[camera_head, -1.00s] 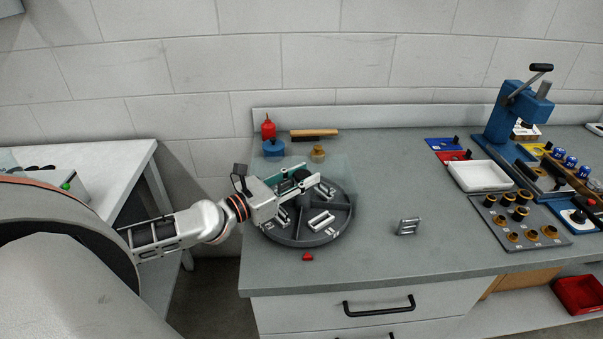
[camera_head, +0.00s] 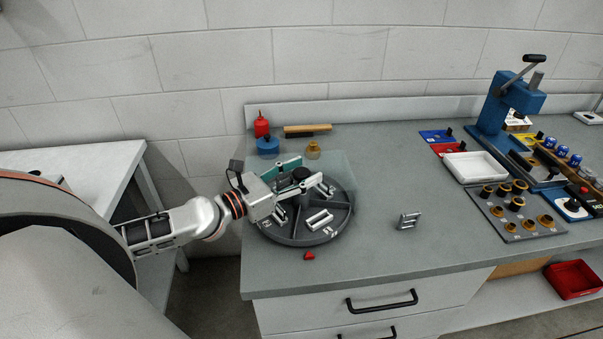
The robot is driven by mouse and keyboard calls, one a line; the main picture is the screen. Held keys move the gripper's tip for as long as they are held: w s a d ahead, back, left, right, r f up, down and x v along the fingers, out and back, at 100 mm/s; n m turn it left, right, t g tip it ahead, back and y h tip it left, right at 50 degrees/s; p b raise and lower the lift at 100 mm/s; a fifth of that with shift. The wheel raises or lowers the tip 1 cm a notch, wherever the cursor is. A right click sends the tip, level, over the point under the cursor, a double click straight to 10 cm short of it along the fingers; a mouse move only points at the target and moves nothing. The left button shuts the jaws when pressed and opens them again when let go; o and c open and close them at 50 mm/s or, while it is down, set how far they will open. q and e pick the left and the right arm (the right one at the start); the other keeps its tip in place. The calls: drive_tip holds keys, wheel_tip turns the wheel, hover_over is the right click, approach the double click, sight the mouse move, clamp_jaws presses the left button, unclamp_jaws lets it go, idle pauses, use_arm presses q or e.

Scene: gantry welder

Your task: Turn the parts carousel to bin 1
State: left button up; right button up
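The parts carousel (camera_head: 343,226) is a round dark grey tray on the left part of the bench. Divider walls split it into compartments, and metal parts lie in several of them. A black knob (camera_head: 300,174) stands at its centre. A small red pointer (camera_head: 309,256) lies on the bench at its front edge. My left gripper (camera_head: 305,172) reaches in from the left over the carousel. Its fingers are spread on either side of the knob; I cannot tell whether they touch it. The gripper hides part of the left compartments. The bin numbers are too small to read. My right gripper is not in view.
A red bottle (camera_head: 262,127), a blue container (camera_head: 268,146) and a brass piece (camera_head: 313,150) stand behind the carousel. A metal bracket (camera_head: 409,220) stands to its right. A white tray (camera_head: 475,167) and a blue press (camera_head: 512,108) are farther right.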

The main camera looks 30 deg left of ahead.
use_arm(q)
drive_tip(key=shift+s+f, duration=0.1)
drive_tip(key=shift+f, duration=0.05)
drive_tip(key=v, duration=1.2)
idle(0.3)
